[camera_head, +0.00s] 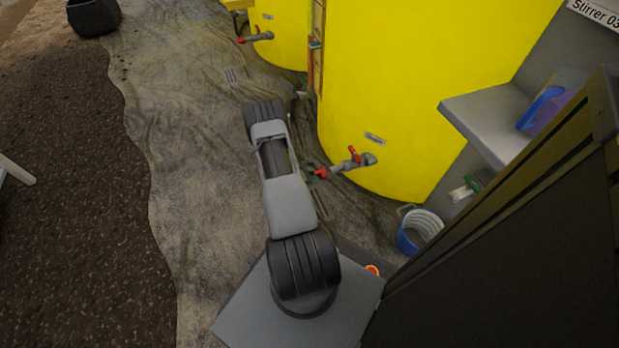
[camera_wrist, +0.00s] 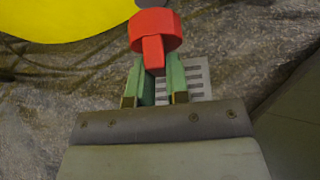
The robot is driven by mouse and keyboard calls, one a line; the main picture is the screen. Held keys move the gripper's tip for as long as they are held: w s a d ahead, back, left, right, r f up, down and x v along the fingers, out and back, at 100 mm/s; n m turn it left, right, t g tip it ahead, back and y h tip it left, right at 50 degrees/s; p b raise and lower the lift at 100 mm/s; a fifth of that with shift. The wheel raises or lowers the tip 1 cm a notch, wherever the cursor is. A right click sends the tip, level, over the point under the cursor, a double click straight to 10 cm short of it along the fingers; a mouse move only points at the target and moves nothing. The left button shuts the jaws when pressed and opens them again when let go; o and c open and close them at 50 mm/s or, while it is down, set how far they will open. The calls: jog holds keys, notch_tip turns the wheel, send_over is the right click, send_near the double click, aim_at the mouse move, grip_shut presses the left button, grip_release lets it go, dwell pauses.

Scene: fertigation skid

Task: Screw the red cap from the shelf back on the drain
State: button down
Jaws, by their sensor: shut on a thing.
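The red cap (camera_wrist: 155,32) has a flat grip tab that points toward me in the wrist view. My gripper (camera_wrist: 156,72) is shut on this tab with its green fingers. In the head view my gripper (camera_head: 309,171) is at the front tank's outlet, with the red cap (camera_head: 321,173) at its tips. The cap is at the open end of the grey drain (camera_head: 338,168), in line with it. The drain has a red lever (camera_head: 354,154) on top. I cannot tell whether the cap's thread is engaged. A bit of grey (camera_wrist: 147,3) shows behind the cap.
The yellow tank (camera_head: 400,90) stands close behind the drain. A grey shelf (camera_head: 485,120) with a purple-blue container (camera_head: 543,110) is at the right. A blue bucket (camera_head: 418,230) stands below it. A second tank's outlet (camera_head: 258,37) is farther back.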

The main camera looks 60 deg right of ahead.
jog(key=shift+s+d+r+b, duration=0.1)
jog(key=shift+s+d+b, duration=0.65)
jog(key=shift+d, duration=0.25)
dwell(3.2)
